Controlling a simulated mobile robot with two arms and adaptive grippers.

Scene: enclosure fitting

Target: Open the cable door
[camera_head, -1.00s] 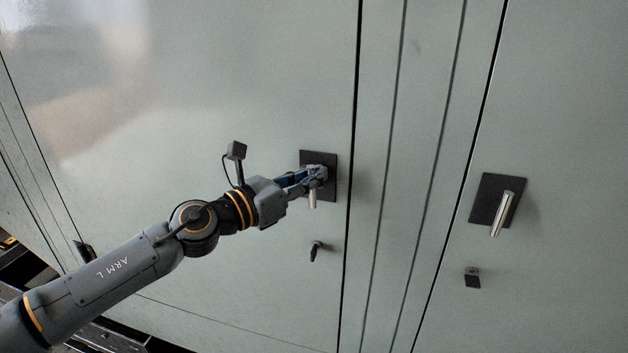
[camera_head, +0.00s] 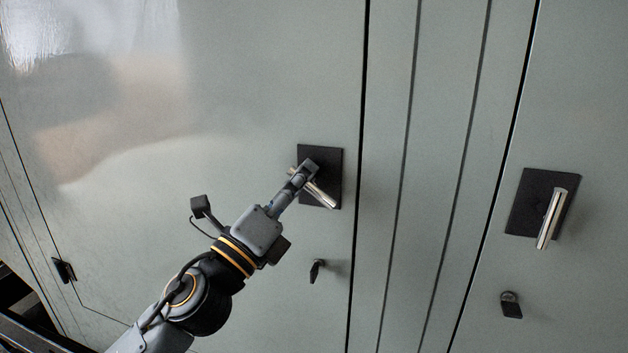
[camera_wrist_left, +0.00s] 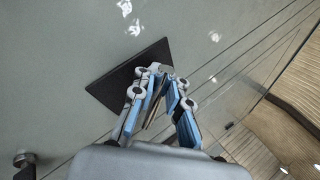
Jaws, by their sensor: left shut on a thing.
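A large grey-green cabinet door (camera_head: 230,90) fills the left of the head view and looks shut against its frame. Near its right edge, a black plate (camera_head: 332,160) carries a silver lever handle (camera_head: 322,196), which slants down to the right. My left gripper (camera_head: 306,172) is shut on this handle at the plate. In the left wrist view, the blue-padded fingers (camera_wrist_left: 160,95) reach to the black plate (camera_wrist_left: 105,90), and most of the handle is hidden between them. I cannot read any label saying which door is the cable door. My right gripper is out of view.
A key lock (camera_head: 316,270) sits below the gripped handle. Across a narrow grey post, a second door (camera_head: 590,100) has its own handle (camera_head: 551,218), pointing down, and a lock (camera_head: 511,304). A small black fitting (camera_head: 64,269) is at the lower left.

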